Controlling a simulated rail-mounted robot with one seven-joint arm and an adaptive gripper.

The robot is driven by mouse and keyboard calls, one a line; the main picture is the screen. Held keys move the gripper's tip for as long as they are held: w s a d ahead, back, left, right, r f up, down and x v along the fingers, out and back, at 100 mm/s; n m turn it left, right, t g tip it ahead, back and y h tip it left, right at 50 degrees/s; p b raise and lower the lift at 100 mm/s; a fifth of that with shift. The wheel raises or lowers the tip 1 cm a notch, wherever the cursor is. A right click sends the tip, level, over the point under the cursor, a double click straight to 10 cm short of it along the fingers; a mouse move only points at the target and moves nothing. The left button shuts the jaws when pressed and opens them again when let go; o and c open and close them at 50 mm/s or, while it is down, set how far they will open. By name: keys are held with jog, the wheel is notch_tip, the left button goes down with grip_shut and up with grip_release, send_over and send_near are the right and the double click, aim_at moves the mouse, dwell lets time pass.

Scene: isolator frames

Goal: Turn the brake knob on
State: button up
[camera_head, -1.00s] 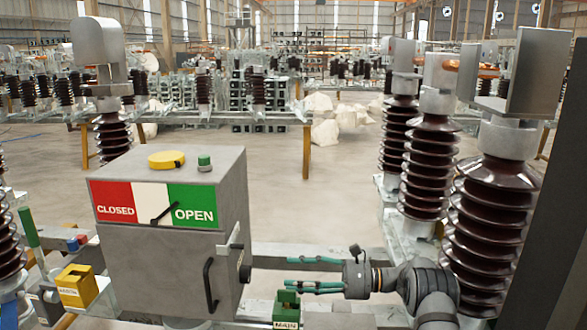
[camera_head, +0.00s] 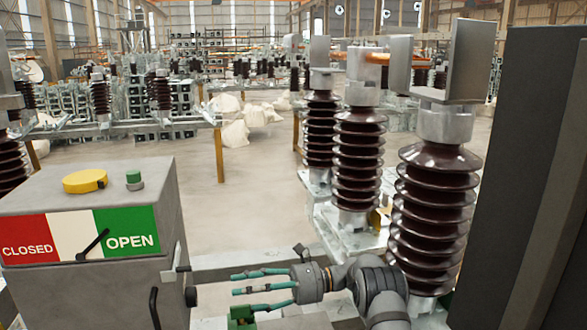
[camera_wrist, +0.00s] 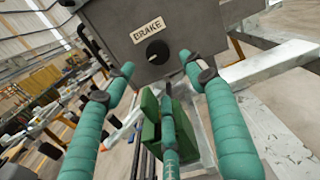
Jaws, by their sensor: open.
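The brake knob (camera_wrist: 157,51) is a round black knob with a short white mark slanting to its lower left. It sits under the "BRAKE" label (camera_wrist: 147,28) on the grey control box. In the head view the knob (camera_head: 191,296) juts from the right side of the box (camera_head: 85,300). My gripper (camera_head: 240,290) is to the right of the knob, its teal fingers pointing at it across a gap. In the wrist view my gripper (camera_wrist: 160,80) has its three fingers spread open and empty, with the knob between and beyond the upper two fingertips.
A green block (camera_wrist: 150,125) stands below the box, near the lower finger; it also shows in the head view (camera_head: 242,318). Brown ribbed insulators (camera_head: 432,215) stand to the right.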

aim_at(192, 297)
jog(key=shift+w+d+r+n, duration=0.1)
jog(key=shift+w+d+n, duration=0.05)
jog(key=shift+d+n, duration=0.45)
jog(key=p+x, duration=0.3)
jog(key=x, duration=0.7)
jog(key=shift+a, duration=0.25)
jog(key=shift+c, duration=1.1)
